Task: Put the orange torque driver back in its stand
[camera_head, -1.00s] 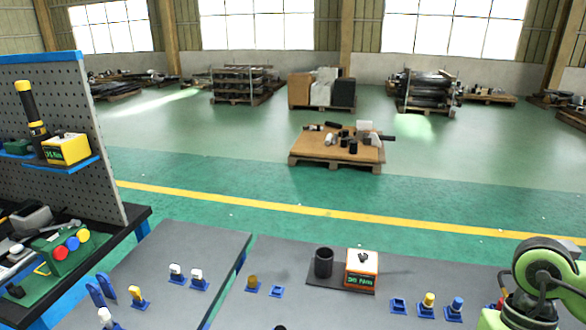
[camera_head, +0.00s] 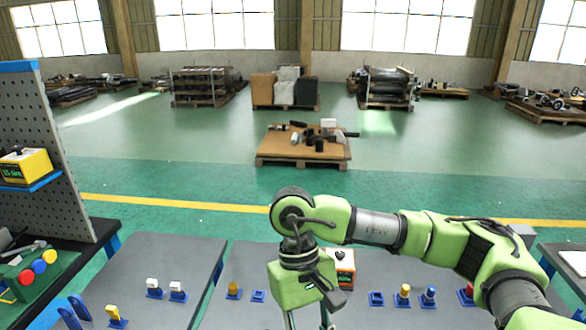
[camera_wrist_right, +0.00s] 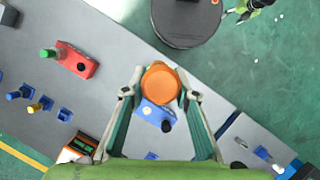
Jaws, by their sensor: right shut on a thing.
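My right gripper (camera_head: 308,318) hangs over the near table, its fingertips at the bottom edge of the head view. In the right wrist view it is shut on the orange torque driver (camera_wrist_right: 160,82), seen end-on as a round orange top between the fingers. The driver's lower part is hidden. The stand's orange box (camera_head: 341,268) is just behind my right wrist; it also shows at the lower left of the wrist view (camera_wrist_right: 83,146). The stand's dark cup is hidden behind my arm. My left gripper is not in view.
A blue box with a black knob (camera_wrist_right: 155,114) lies below the held driver. A red box with a green top (camera_wrist_right: 76,61) is to the left. Blue holders with yellow (camera_head: 403,296) and blue (camera_head: 428,297) pieces stand right of the orange box. A pegboard (camera_head: 50,150) rises at left.

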